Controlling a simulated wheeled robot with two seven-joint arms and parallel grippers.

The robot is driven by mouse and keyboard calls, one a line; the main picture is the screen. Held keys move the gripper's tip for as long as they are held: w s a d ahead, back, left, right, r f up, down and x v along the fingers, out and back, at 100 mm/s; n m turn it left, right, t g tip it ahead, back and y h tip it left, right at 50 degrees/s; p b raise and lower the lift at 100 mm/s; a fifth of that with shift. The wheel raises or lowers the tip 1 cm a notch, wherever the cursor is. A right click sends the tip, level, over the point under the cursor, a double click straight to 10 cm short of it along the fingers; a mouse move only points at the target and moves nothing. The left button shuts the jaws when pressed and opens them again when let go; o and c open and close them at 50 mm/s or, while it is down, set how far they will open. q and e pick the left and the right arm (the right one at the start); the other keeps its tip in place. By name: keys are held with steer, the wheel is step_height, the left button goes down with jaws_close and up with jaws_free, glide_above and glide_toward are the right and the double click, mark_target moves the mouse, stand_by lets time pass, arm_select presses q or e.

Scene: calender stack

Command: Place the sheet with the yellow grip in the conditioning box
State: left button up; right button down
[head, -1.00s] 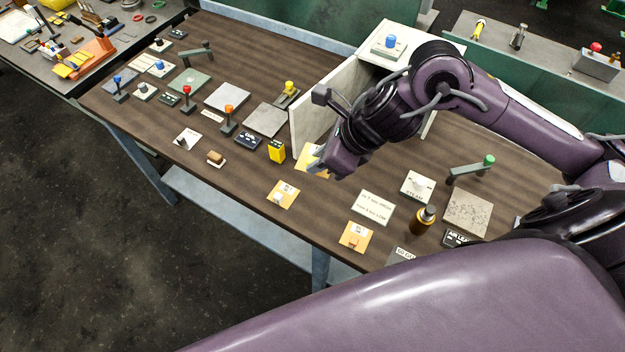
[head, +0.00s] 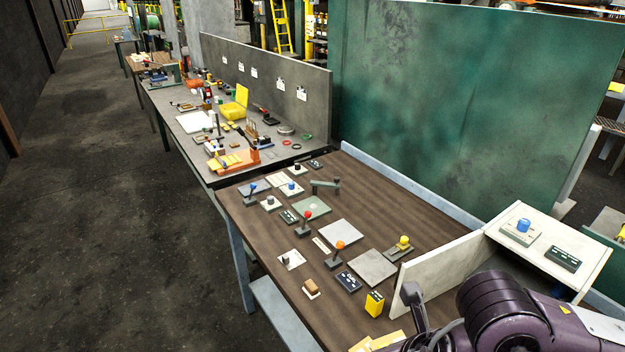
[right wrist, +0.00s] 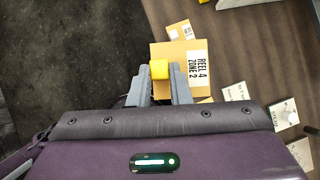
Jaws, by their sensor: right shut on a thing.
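In the right wrist view a tan sheet labelled "REEL 4 ZONE 2" (right wrist: 188,72) has a yellow grip (right wrist: 159,69). My right gripper (right wrist: 159,78) is shut on this yellow grip, with one finger on each side. Whether the sheet touches the table is unclear. In the head view my right arm is at the lower right, and its fingers are out of sight. A tan piece (head: 375,342) shows at the bottom edge there. An open yellow box with a raised lid (head: 231,111) stands on the far grey bench; I cannot read any name on it. My left gripper is not in view.
The brown table (head: 385,225) carries several levers, plates and blocks, including a yellow block (head: 374,303). A white upright panel (head: 450,272) stands at its right. The grey bench (head: 190,122) beyond is cluttered. The floor (head: 110,230) on the left is clear.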

steer(key=s+a+f+m+g+h+b, duration=0.2)
steer(key=f+m+h+b, duration=0.15)
steer(key=m, duration=0.65)
steer(key=s+a+f+m+g+h+b, duration=0.3)
steer(key=f+m+h, duration=0.2)
steer(key=m, duration=0.4)
steer(key=w+d+f+m+g+y+b, duration=0.1)
steer(key=w+d+m+g+y+b, duration=0.1)
steer(key=m, duration=0.8)
steer(key=w+d+f+m+g+y+b, duration=0.1)
steer(key=w+d+m+g+y+b, duration=0.2)
steer(key=d+m, duration=0.6)
steer(key=shift+d+m+g+y, duration=0.15)
steer(key=shift+m+g+y, duration=0.7)
steer(key=shift+g, duration=0.55)
steer(key=shift+f, duration=0.15)
